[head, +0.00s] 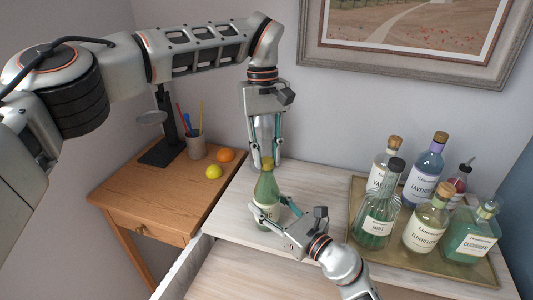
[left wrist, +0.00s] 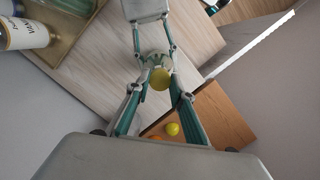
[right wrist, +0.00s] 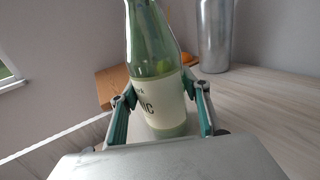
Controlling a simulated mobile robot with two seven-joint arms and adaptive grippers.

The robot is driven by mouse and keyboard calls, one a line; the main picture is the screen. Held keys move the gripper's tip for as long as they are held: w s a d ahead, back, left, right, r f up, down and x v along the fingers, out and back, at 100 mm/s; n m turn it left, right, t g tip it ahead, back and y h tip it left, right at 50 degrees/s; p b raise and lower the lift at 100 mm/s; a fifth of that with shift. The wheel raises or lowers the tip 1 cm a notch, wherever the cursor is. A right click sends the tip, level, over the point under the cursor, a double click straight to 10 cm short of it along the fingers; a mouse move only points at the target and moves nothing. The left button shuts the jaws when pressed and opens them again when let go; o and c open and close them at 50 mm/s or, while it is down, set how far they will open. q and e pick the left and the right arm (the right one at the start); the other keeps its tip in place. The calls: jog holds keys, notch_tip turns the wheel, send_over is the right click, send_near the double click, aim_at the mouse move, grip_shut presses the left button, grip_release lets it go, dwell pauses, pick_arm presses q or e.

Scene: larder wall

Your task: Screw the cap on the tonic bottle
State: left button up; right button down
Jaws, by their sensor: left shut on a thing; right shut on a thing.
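The tonic bottle (head: 266,188) is green glass with a cream label and stands upright near the left end of the pale counter. My right gripper (right wrist: 160,92) is shut on its body at label height. The yellow cap (head: 267,162) is at the top of the bottle's neck; it also shows in the left wrist view (left wrist: 160,78). My left gripper (head: 265,160) points down from above and is shut on the cap. The cap is in line with the neck, but the fingers hide the join, so I cannot tell how tightly it sits.
A silver cylinder (right wrist: 215,35) stands close behind the bottle. A tray (head: 352,213) with several labelled bottles is on the right. A lower wooden table (head: 150,200) on the left holds a lemon (head: 213,172), an orange (head: 226,155) and a pen cup (head: 196,147).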

pick_arm(q)
jog(key=shift+m, duration=0.5)
jog(key=o, duration=0.7)
jog(key=shift+r, duration=0.1)
jog(key=shift+r, duration=2.2)
jog(key=shift+c, duration=0.3)
